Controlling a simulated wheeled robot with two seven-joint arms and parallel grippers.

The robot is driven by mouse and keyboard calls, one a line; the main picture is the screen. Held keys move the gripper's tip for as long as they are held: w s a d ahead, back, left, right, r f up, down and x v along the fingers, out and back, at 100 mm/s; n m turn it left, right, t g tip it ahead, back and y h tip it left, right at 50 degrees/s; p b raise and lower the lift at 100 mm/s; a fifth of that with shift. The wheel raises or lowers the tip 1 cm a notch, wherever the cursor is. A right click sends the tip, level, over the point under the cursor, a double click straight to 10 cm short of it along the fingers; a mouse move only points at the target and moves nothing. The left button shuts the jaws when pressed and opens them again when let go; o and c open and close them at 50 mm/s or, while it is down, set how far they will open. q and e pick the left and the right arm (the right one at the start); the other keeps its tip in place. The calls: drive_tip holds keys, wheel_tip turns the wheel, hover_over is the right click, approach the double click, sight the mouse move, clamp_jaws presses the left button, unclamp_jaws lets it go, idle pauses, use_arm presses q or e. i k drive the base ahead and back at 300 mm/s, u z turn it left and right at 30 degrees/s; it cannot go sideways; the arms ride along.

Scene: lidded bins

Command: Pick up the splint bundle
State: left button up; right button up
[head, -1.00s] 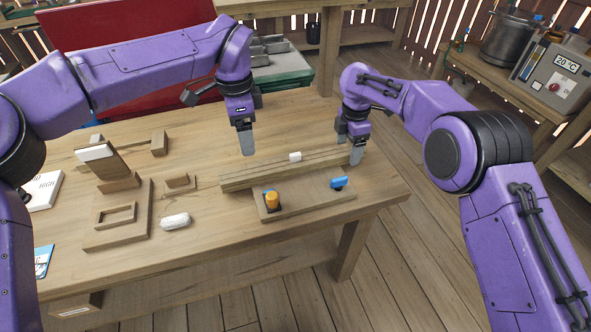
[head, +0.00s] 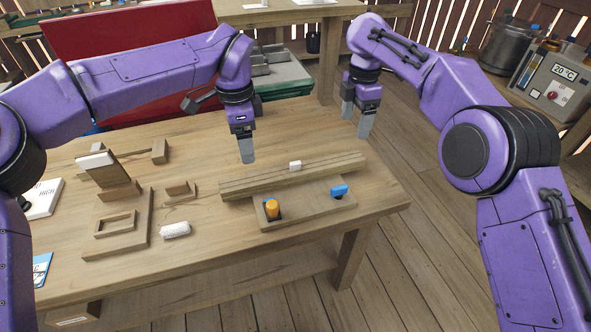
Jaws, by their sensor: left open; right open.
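The splint bundle (head: 255,179) is a set of long wooden strips with a white band (head: 295,165) near its middle. It lies slantwise on the table, along the back of a wooden tray (head: 300,216). Whether it rests on the tray's edge is unclear. My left gripper (head: 246,150) points down above and behind the bundle's left half, apart from it and empty. My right gripper (head: 356,118) is open and empty, raised above and beyond the bundle's right end, with its two fingers apart.
The tray holds an orange-capped item (head: 272,208) and a blue item (head: 339,191). A white roll (head: 175,230), a wooden frame (head: 118,222) and a white booklet (head: 45,198) lie to the left. The tabletop behind the bundle is mostly clear.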

sight(298, 172)
drive_tip(key=k, duration=1)
